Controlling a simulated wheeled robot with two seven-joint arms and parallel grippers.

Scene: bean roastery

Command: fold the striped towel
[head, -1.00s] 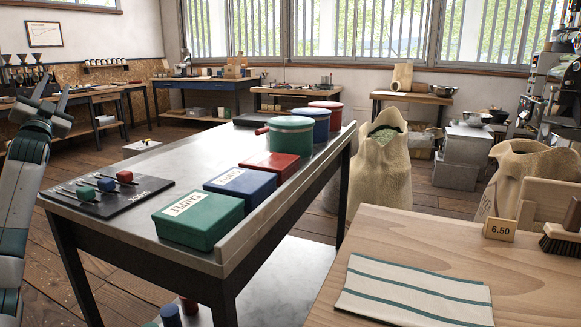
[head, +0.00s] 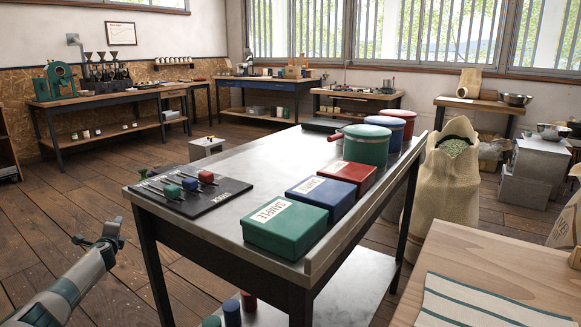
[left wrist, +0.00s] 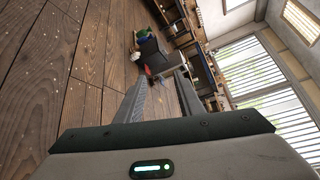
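The striped towel (head: 478,310), cream with green stripes, lies flat on the light wooden table at the lower right of the head view. The picture's edge cuts off its near and right parts. My left gripper (head: 108,232) is at the lower left in the head view, over the floor beside the steel table and far from the towel. In the left wrist view, the left gripper (left wrist: 160,78) has its fingers apart with nothing between them. My right gripper is not in view.
A steel table (head: 230,215) stands between my left gripper and the towel. It holds a sample tray (head: 205,203), a green box (head: 285,228), a blue box (head: 325,195), a red box (head: 350,175) and canisters. A sack (head: 445,190) stands behind the wooden table (head: 490,260).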

